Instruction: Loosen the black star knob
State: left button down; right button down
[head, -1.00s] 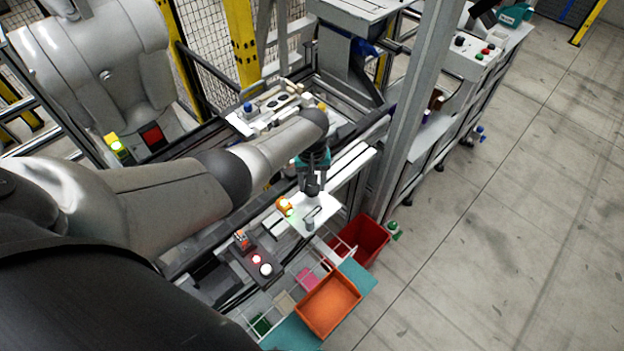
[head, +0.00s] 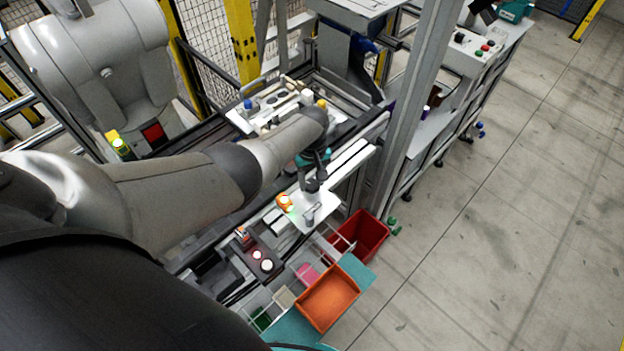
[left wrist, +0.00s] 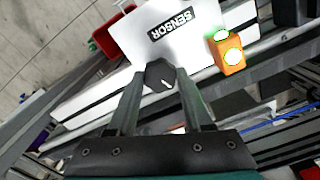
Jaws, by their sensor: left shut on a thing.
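The black star knob (left wrist: 160,76) sits between the fingertips of my left gripper (left wrist: 158,88) in the left wrist view, close to a white plate. A small pale mark shows on its face, and the fingers cover its sides. In the head view my left gripper (head: 314,176) points down at the edge of the white plate, with the dark knob (head: 312,186) at its tips. The fingers are shut on the knob. My right gripper is not in view.
The white plate (left wrist: 137,38) bears a "SENSOR" label. An orange sensor (head: 284,202) with lit green spots stands beside the knob. A red bin (head: 367,236) and an orange tray (head: 328,298) lie nearby. A grey post (head: 418,100) rises right of the gripper.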

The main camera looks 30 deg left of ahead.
aim_at(312, 184)
pick_arm(q)
jog(key=shift+c, duration=1.5)
grip_release()
jog(key=shift+r, duration=0.1)
notch_tip(312, 184, up, 5)
jog(key=shift+f+p, duration=0.1)
jog(key=shift+p, duration=1.15)
notch_tip(312, 184, up, 10)
jog(key=shift+r, duration=0.2)
jog(key=shift+a, duration=0.1)
jog(key=shift+f, duration=0.1)
